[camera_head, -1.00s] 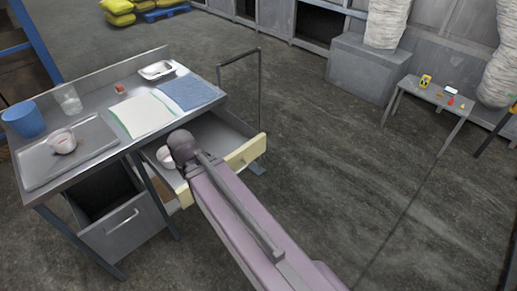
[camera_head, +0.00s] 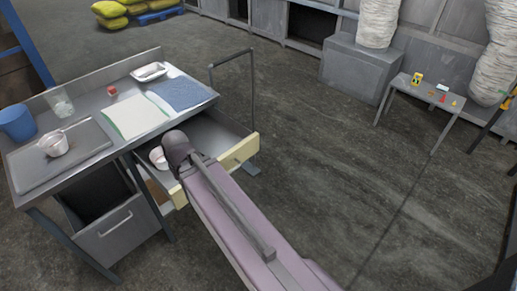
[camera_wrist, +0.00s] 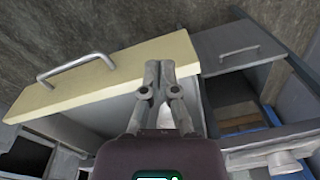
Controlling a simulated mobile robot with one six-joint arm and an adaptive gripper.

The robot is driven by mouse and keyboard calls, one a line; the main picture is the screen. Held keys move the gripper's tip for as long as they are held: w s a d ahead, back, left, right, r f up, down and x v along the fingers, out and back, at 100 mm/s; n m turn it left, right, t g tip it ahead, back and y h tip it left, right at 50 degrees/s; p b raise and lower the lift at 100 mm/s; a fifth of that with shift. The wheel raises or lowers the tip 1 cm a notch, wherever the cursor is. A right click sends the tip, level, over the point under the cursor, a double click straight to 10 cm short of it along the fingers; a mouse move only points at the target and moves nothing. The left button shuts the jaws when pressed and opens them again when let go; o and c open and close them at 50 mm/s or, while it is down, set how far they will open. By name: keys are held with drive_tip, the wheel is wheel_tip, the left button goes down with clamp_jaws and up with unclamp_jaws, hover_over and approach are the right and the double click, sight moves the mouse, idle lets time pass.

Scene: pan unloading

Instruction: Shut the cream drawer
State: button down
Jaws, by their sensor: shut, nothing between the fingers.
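The cream drawer (camera_head: 240,152) stands pulled out under the metal workbench, and a white cup (camera_head: 157,157) is in it. My arm crosses in front of the drawer and hides the middle of its front and my gripper in the head view. In the wrist view, my gripper (camera_wrist: 158,70) is shut and empty, with its fingertips over the right part of the cream drawer front (camera_wrist: 110,78). I cannot tell whether they touch it. The drawer's bar handle (camera_wrist: 75,66) is to the left of the fingertips.
The workbench (camera_head: 100,98) carries a blue cup (camera_head: 17,122), a glass, a tray with a small pot, a sheet, a blue cloth and a white dish. A grey drawer (camera_head: 120,228) below is partly open. Floor to the right is clear up to a small table (camera_head: 425,95).

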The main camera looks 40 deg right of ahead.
drive_tip(key=w+d+f+m+t+y+b, duration=0.1)
drive_tip(key=d+f+m+t+b, duration=0.15)
drive_tip(key=d+m, duration=0.6)
drive_tip(key=d+f+m+t+y+b, duration=0.1)
drive_tip(key=d+m+t+b, duration=0.15)
drive_tip(key=d+m, duration=0.65)
drive_tip(key=s+d+m+t+h+b, duration=0.1)
drive_tip(key=s+d+m+t+b, duration=0.1)
drive_tip(key=d+m, duration=0.5)
drive_tip(key=s+d+m+t+b, duration=0.2)
drive_tip(key=s+d+m, duration=0.3)
drive_tip(key=d, duration=0.8)
drive_tip(key=m, duration=0.3)
drive_tip(key=shift+f+h+b, duration=0.2)
drive_tip(key=shift+h+b, duration=0.1)
drive_tip(key=shift+h, duration=0.1)
drive_tip(key=shift+w+f, duration=0.1)
